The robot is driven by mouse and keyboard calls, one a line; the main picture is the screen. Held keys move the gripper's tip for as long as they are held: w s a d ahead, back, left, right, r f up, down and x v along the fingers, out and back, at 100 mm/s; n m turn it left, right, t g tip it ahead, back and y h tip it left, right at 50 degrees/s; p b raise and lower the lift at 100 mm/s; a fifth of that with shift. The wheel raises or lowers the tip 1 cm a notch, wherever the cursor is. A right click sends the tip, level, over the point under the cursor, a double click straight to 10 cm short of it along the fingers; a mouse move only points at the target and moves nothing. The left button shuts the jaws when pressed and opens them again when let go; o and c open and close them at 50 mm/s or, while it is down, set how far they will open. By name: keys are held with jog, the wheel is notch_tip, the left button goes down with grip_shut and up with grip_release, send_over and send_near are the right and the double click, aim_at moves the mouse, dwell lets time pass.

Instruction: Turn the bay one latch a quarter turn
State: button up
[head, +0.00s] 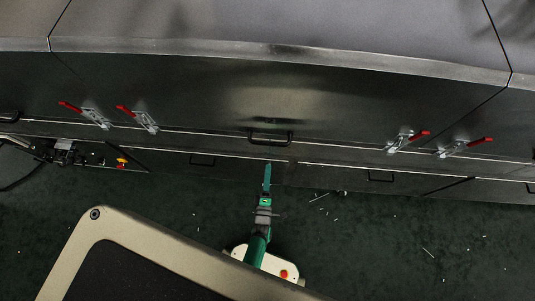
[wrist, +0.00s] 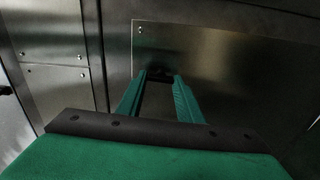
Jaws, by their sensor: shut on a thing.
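My gripper (head: 267,168) reaches up to the front of the dryer, below a black bar handle in the head view. In the wrist view its two green fingers (wrist: 160,82) converge on a small dark piece, the latch (wrist: 159,73), at the metal panel. The fingers are shut on it. The fingertips cover much of the latch, so I cannot tell its turn angle. In the head view the latch is hidden behind the gripper.
The black bar handle (head: 270,138) sits on the upper panel. Red-handled clamps (head: 138,118) stand out on the left, and more (head: 407,140) on the right. The dark green floor (head: 400,235) has pale scraps on it. A screwed plate (wrist: 55,85) is left in the wrist view.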

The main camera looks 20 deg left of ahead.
jog(key=shift+n, duration=0.4)
jog(key=o, duration=1.1)
jog(key=v, duration=1.1)
jog(key=shift+w, duration=0.1)
jog(key=shift+r, duration=0.1)
